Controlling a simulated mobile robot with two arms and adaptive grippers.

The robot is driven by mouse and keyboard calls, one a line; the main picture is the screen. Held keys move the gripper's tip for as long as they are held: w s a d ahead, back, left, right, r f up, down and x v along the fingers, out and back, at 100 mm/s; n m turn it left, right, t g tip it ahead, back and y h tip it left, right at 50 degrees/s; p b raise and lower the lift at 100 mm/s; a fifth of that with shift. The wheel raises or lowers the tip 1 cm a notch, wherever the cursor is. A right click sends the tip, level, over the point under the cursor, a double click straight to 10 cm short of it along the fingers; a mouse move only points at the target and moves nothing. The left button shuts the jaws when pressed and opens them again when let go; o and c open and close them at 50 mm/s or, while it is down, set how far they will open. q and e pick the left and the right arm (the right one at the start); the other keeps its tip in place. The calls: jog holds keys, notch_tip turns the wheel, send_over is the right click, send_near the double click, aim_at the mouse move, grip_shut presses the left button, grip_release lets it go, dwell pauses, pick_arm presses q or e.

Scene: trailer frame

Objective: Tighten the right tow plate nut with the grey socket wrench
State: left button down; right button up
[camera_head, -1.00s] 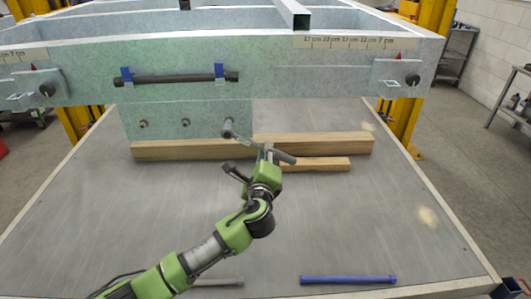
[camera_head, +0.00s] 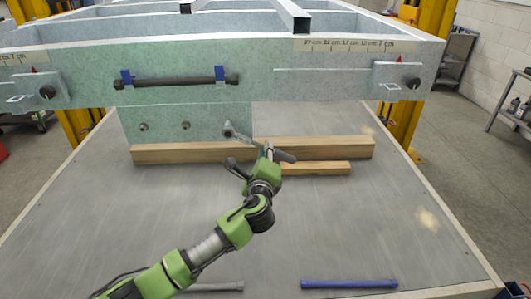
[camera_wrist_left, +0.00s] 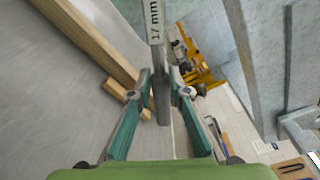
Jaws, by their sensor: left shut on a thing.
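The grey socket wrench (camera_head: 279,155) is in my left gripper (camera_head: 266,155), which is shut on its handle. In the left wrist view the wrench (camera_wrist_left: 157,60), marked "17 mm", lies between the two teal fingers (camera_wrist_left: 161,95). In the head view its socket end (camera_head: 229,131) is at the right nut position on the tow plate (camera_head: 205,109). The right nut is hidden behind it, so I cannot tell how far the socket is seated. The left nut (camera_head: 143,127) and middle nut (camera_head: 186,125) show uncovered. My right gripper is not in view.
Wooden beams (camera_head: 330,146) lie below the plate, close to the gripper. A black bar in blue holders (camera_head: 175,81) is on the trailer's front beam (camera_head: 270,55). A blue rod (camera_head: 348,284) and a grey rod (camera_head: 215,286) lie on the table's near part. The table's right side is clear.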

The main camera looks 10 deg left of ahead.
pick_arm(q)
jog(key=c, duration=2.6)
grip_release()
jog(key=shift+r, duration=0.15)
grip_shut()
jog(key=shift+s+a+f+m+p, duration=0.15)
jog(key=shift+a+f+m+p, duration=0.35)
jog(key=shift+f+m+p, duration=0.35)
jog(key=shift+s+a+f+m+g+y+p, duration=0.15)
jog(key=shift+a+f+m+g+y+p, duration=0.15)
jog(key=shift+a+f+m+p, duration=0.45)
